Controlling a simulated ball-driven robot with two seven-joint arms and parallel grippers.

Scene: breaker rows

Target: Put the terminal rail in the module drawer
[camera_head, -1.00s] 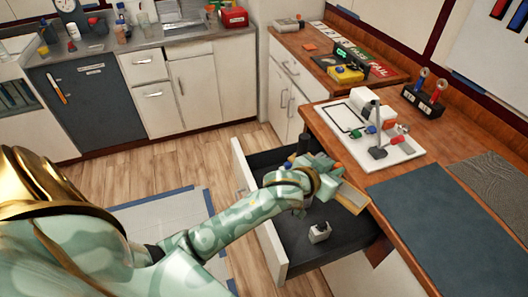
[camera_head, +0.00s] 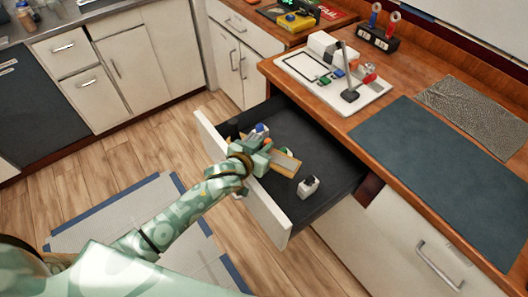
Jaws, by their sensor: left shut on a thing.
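The module drawer (camera_head: 330,172) stands open below the worktop, with a dark grey floor and a white front. My left gripper (camera_head: 266,152) is over the drawer, near its front wall, and is shut on the terminal rail (camera_head: 287,164). The rail shows as a tan and grey strip pointing right from the jaws, with small coloured bits beside it. The gripper hides part of the rail. I cannot tell whether the rail touches the drawer floor. My right gripper is not in view.
A small white module (camera_head: 308,187) sits in the drawer, right of the rail. On the wooden worktop are a white board (camera_head: 305,71) with small parts and a stand, and a dark blue mat (camera_head: 432,150). The drawer floor at the back is clear.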

